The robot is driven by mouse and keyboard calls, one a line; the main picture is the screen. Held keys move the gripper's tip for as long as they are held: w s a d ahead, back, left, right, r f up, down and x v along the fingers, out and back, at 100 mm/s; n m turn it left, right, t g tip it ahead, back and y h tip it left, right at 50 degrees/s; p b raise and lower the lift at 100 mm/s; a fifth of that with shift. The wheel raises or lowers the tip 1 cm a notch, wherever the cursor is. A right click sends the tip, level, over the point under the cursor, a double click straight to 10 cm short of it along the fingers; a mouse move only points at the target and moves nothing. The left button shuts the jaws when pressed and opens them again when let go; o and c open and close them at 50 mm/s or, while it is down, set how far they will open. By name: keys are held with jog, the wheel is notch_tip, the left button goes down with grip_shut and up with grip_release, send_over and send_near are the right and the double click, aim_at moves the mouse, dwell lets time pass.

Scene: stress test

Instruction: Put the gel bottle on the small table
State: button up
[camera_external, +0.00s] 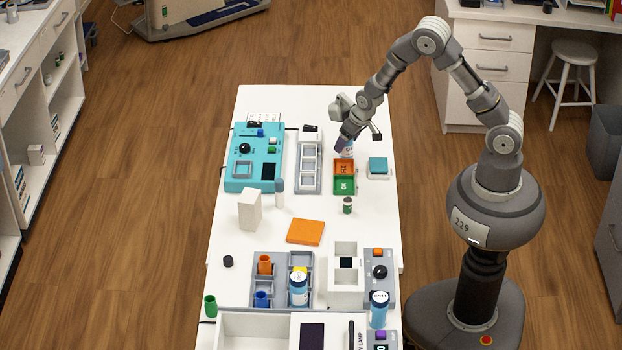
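My gripper (343,141) is over the far right part of the long white table (262,212), pointing down. A small white and blue bottle-like thing (349,149) shows right at its fingers, partly hidden by them. I cannot tell whether the fingers hold it or are beside it. Two blue and white labelled bottles stand upright near the front: one bottle (299,290) in a grey tray, another bottle (379,310) at the right edge. Labels are too small to read, so I cannot tell which is the gel bottle. No separate small table is clearly seen.
Below my gripper are an orange and a green bin (344,186). To the left are a grey rack (308,176) and a teal device (243,180). A white box (250,210) and an orange block (305,232) stand mid-table. A round stool (575,52) stands at the back right.

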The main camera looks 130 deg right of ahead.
jog(key=p+v, duration=0.5)
jog(key=v, duration=0.7)
jog(key=shift+r, duration=0.2)
